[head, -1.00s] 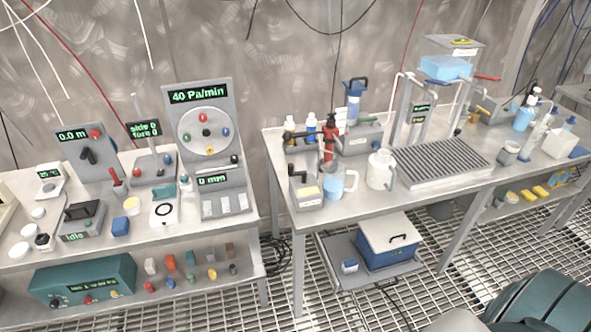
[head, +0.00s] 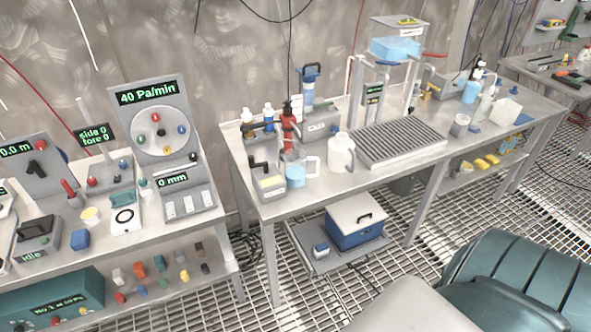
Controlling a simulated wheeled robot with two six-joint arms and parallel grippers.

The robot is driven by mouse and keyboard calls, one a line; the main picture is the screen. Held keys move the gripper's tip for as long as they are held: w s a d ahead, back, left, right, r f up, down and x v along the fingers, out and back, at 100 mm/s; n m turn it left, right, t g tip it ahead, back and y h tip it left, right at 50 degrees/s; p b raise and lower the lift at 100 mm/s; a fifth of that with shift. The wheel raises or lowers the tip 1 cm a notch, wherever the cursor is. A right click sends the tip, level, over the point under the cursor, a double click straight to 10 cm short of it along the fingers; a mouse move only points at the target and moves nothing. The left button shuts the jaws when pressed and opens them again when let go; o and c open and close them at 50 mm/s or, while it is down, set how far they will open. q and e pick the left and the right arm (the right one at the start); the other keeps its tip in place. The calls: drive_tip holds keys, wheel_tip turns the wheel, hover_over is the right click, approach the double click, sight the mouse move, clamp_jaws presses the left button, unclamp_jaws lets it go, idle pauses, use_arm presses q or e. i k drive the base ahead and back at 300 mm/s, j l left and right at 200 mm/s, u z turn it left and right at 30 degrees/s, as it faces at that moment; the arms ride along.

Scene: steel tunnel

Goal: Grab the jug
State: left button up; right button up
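A white jug (head: 341,153) with a handle stands upright on the right-hand steel table (head: 330,186), just left of a ribbed grey drain tray. To its left stands a clear jug (head: 295,171) part-filled with blue liquid, its handle facing right. I cannot tell from the frames which of these two the task means. Both stand free, with nothing gripping them. Neither of my grippers is in view.
A ribbed drain tray (head: 400,142) with posts and a blue tank sits right of the white jug. A red bottle (head: 288,125) and a grey box with a black lever (head: 267,183) stand nearby. A blue-white cooler (head: 355,220) lies below. A gap separates the left instrument table (head: 150,228).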

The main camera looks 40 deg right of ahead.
sight(294, 160)
drive_tip(key=i+l, duration=0.1)
drive_tip(key=l, duration=1)
drive_tip(key=i+l+u, duration=0.15)
drive_tip(key=l, duration=1)
drive_tip(key=k, duration=0.1)
